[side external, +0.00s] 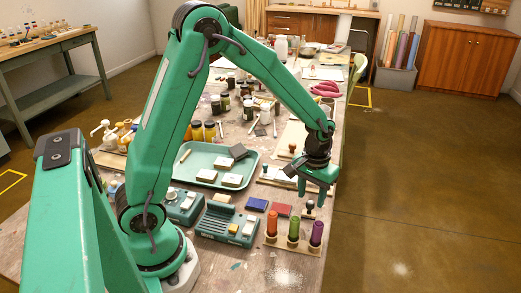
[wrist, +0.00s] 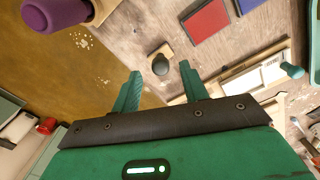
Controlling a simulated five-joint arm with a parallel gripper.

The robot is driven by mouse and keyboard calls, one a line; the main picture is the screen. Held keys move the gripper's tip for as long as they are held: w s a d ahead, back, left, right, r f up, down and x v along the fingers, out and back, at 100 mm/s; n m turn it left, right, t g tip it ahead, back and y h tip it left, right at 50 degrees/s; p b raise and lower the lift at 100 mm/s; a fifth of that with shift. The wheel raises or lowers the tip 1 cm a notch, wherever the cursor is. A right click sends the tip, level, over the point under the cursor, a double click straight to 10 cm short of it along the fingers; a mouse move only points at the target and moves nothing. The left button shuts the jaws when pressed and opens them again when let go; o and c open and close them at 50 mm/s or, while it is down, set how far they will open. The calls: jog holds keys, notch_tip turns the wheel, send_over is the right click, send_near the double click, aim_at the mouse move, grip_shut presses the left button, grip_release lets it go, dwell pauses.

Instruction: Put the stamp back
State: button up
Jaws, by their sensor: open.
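A stamp (side external: 309,209) with a dark knob handle stands on the table by the ink pads. In the wrist view the stamp (wrist: 160,64) is seen from above, its round dark knob over a small wooden base, between and just beyond the fingertips. My gripper (side external: 314,195) is open and empty, pointing down above the stamp; its two green fingers also show in the wrist view (wrist: 160,73). A pale wooden stand (wrist: 267,74) lies to the right in the wrist view, with a teal-handled piece (wrist: 291,70) at it. My gripper partly hides this area in the side view.
A blue pad (side external: 257,204) and a red pad (side external: 281,210) lie left of the stamp. Orange, green and purple bottles (side external: 316,234) stand in a wooden holder in front of it. A teal tray (side external: 202,148) lies farther back. The table's right edge is close.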

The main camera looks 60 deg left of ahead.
aim_at(309, 204)
notch_tip(309, 204, up, 8)
dwell(0.4)
jog(key=shift+r, duration=0.1)
dwell(0.4)
jog(key=s+r+m+t, duration=0.2)
jog(key=s+r, duration=0.3)
jog(key=s, duration=0.4)
jog(key=s+a+r+m+t, duration=0.1)
jog(key=s+r+m+t, duration=0.1)
jog(key=s+r, duration=0.3)
jog(key=s+t, duration=0.1)
jog(key=s, duration=0.3)
jog(key=shift+r+t, duration=0.3)
